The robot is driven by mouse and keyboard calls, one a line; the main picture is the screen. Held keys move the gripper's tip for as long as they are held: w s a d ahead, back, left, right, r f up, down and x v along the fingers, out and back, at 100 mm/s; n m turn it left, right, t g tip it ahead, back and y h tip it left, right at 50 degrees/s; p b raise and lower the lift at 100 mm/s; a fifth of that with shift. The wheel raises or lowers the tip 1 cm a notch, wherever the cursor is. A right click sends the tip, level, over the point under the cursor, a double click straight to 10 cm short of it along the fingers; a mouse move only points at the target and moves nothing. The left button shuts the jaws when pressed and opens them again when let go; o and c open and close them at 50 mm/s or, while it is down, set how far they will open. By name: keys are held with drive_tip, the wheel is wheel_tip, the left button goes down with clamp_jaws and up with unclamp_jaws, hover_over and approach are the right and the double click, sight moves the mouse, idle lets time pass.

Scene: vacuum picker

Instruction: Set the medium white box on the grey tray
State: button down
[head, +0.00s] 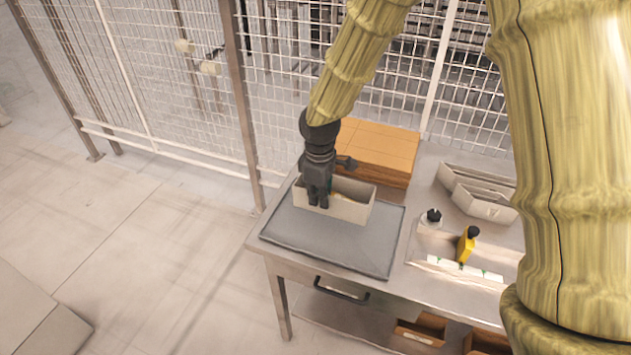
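An open-topped off-white box (352,207) is at the back part of the grey tray (330,242) on the metal table. It looks level; whether its base touches the tray cannot be made out. The gripper hides part of the box's left end.
A brown cardboard box (378,148) stands right behind the tray. A wire fence (185,90) runs behind. The tray's front is clear.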

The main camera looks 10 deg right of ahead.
sight(320, 211)
drive_tip(key=shift+w, duration=0.1)
drive_tip(key=shift+f+b, duration=0.15)
drive_tip(key=shift+b, duration=0.15)
wheel_tip(320, 211, down, 5)
drive_tip(key=b, duration=0.4)
drive_tip(key=shift+d, duration=0.1)
drive_tip(key=shift+f+b, duration=0.9)
drive_tip(key=shift+f, duration=1.5)
drive_tip(key=shift+f, duration=0.3)
drive_tip(key=c, duration=1.2)
unclamp_jaws()
drive_tip(key=shift+c, duration=0.2)
